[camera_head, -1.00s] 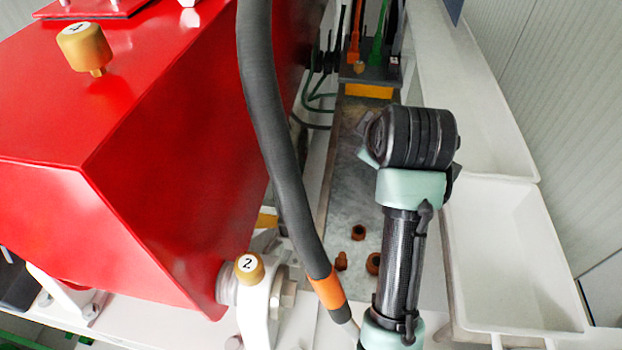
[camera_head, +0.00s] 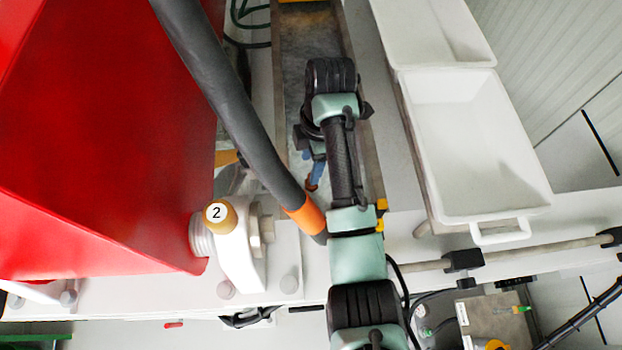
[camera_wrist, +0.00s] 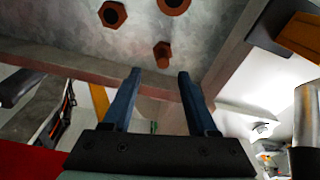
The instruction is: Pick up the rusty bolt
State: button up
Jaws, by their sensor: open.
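The rusty bolt (camera_wrist: 162,54), small and reddish-brown, stands on the grey metal surface in the wrist view, just beyond and between my fingertips. My gripper (camera_wrist: 159,73) is open, its two blue fingers apart with nothing between them; I cannot tell the exact gap to the bolt. My arm hides much of the tray there.
Two rusty nuts, one to the left (camera_wrist: 112,14) and one at the top edge (camera_wrist: 173,5), lie beyond the bolt. The metal tray (camera_head: 301,45) has raised edges. A grey hose (camera_head: 228,95) hangs close left of my arm. A white bin (camera_head: 470,140) stands to the right.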

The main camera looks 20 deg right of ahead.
jog(key=f, duration=0.1)
jog(key=f+p, duration=0.1)
jog(key=f, duration=0.2)
jog(key=shift+s+p, duration=0.25)
jog(key=shift+p, duration=0.05)
jog(key=shift+f, duration=0.7)
grip_shut()
